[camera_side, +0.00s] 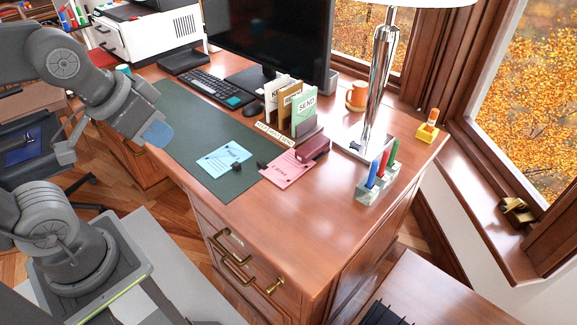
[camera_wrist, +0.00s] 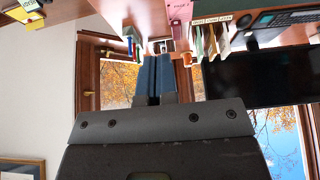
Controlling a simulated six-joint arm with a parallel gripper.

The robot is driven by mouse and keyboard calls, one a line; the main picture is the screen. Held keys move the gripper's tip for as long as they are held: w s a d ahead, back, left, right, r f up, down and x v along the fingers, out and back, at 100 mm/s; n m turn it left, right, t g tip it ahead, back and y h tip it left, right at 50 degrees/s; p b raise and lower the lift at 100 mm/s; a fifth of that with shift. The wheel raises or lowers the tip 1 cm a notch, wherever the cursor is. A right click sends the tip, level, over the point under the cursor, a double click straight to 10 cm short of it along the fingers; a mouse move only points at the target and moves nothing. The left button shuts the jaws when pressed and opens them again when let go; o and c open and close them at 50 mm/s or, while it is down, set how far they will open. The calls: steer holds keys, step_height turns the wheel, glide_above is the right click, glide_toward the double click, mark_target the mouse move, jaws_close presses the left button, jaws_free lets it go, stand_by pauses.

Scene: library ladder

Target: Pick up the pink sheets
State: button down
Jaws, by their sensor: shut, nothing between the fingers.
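The pink sheets (camera_side: 286,172) lie flat on the wooden desk, right of the dark green mat, with a small black clip at their left side. A dark red block-like object (camera_side: 314,148) sits at their upper right end. Pink also shows at the top of the wrist view (camera_wrist: 180,10), which sees the desk upside down. My gripper (camera_side: 158,133) is at the left of the side view, above the desk's left edge and well apart from the pink sheets. Its blue fingers (camera_wrist: 153,78) are together and empty.
Blue sheets (camera_side: 220,160) with a black clip lie on the mat (camera_side: 240,187). A letter sorter (camera_side: 304,112) stands behind the pink sheets. A lamp (camera_side: 378,85) and a pen holder (camera_side: 378,183) stand to the right. The front right desk top is clear.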

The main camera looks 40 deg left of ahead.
stand_by(0.3)
steer(key=c, duration=0.9)
jaws_free()
steer(key=n+g, duration=0.5)
steer(key=n, duration=1.3)
glide_above(263, 162)
steer(key=f, duration=1.8)
steer(key=s+f, duration=0.1)
steer(key=f, duration=0.8)
steer(key=shift+d, duration=0.1)
steer(key=shift+w+f, duration=0.15)
steer(key=shift+f, duration=0.85)
steer(key=shift+w+f, duration=0.2)
steer(key=shift+f, duration=0.8)
steer(key=shift+w+f, duration=0.15)
steer(key=shift+f, duration=0.85)
